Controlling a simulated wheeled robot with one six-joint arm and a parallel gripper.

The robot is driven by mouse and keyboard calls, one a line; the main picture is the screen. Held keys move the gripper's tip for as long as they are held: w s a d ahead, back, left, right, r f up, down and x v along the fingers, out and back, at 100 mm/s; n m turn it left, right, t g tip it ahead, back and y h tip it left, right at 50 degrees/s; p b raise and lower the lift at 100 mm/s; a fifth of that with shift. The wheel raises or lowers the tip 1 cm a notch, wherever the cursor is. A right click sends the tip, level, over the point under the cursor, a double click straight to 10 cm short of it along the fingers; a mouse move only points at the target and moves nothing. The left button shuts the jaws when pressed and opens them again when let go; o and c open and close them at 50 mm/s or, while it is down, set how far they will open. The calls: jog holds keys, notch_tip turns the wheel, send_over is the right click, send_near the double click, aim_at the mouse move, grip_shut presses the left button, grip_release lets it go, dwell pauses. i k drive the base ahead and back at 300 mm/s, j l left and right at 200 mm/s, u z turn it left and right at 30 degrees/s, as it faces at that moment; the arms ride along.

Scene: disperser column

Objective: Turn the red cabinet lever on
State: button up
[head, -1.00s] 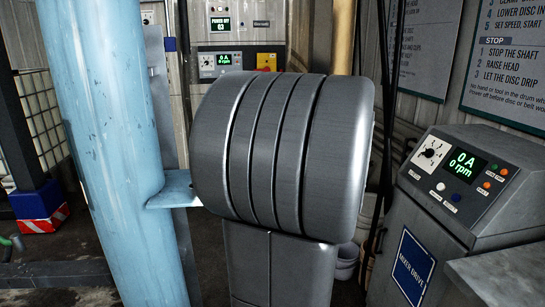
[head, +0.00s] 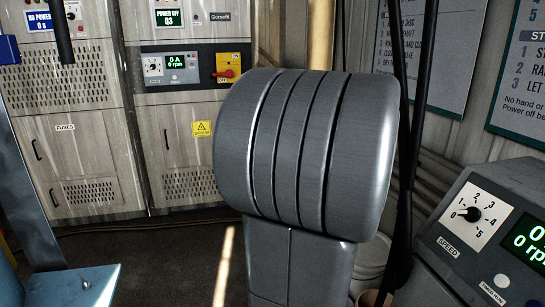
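The red cabinet lever (head: 227,73) is a small red handle on a yellow plate (head: 228,62), on the front of the pale cabinet (head: 185,105) at the back. It appears to lie roughly horizontal. A display above it (head: 168,17) reads "POWER OFF 03". My gripper is not in view. A large grey ribbed body, which appears to be part of my arm, fills the middle of the view in front of the cabinet, just right of and below the lever.
A grey mixer console (head: 435,275) with a speed dial stands close at the right front. Dark cables (head: 408,130) hang in front of the right wall. A light-blue metal plate (head: 75,285) juts in at bottom left. Dark floor (head: 150,255) lies clear before the cabinets.

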aim_at(229, 73)
jog(key=i+j+u, duration=0.1)
jog(key=i+u, duration=0.25)
jog(key=i, duration=0.2)
jog(key=i+u, duration=0.35)
jog(key=i, duration=0.2)
jog(key=i+l+u, duration=0.25)
jog(key=i+u, duration=0.15)
jog(key=i+j+z, duration=0.1)
jog(key=i, duration=0.5)
jog(key=i+j+z, duration=0.1)
jog(key=i, duration=0.55)
jog(key=i+j, duration=0.25)
jog(key=i, duration=0.35)
jog(key=i+z, duration=0.95)
jog(key=i+j+z, duration=0.3)
jog(key=z, duration=0.2)
